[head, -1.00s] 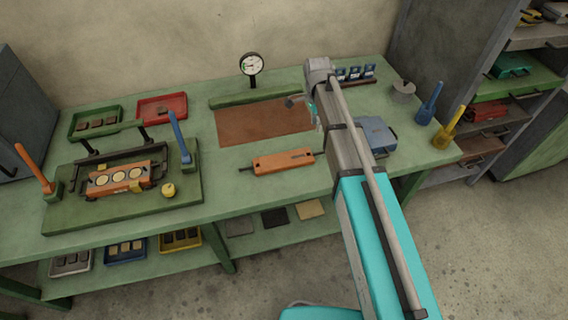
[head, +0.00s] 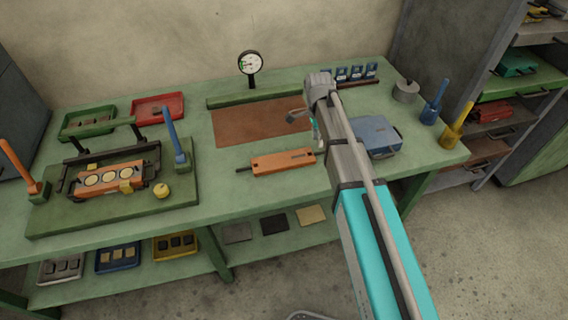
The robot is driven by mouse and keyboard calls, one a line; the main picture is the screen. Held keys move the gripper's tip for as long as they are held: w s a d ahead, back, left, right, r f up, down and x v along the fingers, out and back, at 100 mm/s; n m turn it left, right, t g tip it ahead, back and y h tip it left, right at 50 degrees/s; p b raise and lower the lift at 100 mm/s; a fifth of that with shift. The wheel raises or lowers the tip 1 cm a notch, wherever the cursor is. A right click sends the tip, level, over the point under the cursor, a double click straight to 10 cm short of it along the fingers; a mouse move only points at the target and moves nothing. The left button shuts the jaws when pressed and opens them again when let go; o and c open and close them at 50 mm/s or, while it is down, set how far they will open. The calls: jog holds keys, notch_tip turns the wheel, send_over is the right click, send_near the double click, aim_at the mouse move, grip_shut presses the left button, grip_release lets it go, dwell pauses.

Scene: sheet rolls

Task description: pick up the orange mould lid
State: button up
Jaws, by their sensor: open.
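The orange mould lid (head: 276,164) lies flat on the green bench, in front of the brown mat. It is a long bar with a short dark handle at its left end and a dark slot near its right end. My gripper (head: 316,130) hangs from the end of my arm, above the bench just behind the lid's right end. It is small in the head view and partly hidden by my arm. It is open, and the lid is apart from it.
An orange mould (head: 108,179) with pale discs sits in a green fixture at left, between orange and blue levers. A dial gauge (head: 251,65) stands behind the brown mat (head: 245,124). A blue-grey case (head: 376,136) stands right of my arm.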

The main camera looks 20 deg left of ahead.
aim_at(317, 152)
jog(key=shift+f, duration=0.1)
dwell(0.3)
jog(key=shift+s+d+f+b, duration=0.1)
jog(key=shift+s+f+b, duration=0.05)
jog(key=shift+f+b, duration=0.7)
jog(key=shift+s+d+f+b, duration=0.1)
jog(key=shift+f+b, duration=0.7)
jog(key=shift+b, duration=0.05)
jog(key=shift+s+d+f+b, duration=0.1)
jog(key=shift+s+f+b, duration=0.05)
jog(key=shift+f+b, duration=0.7)
grip_shut()
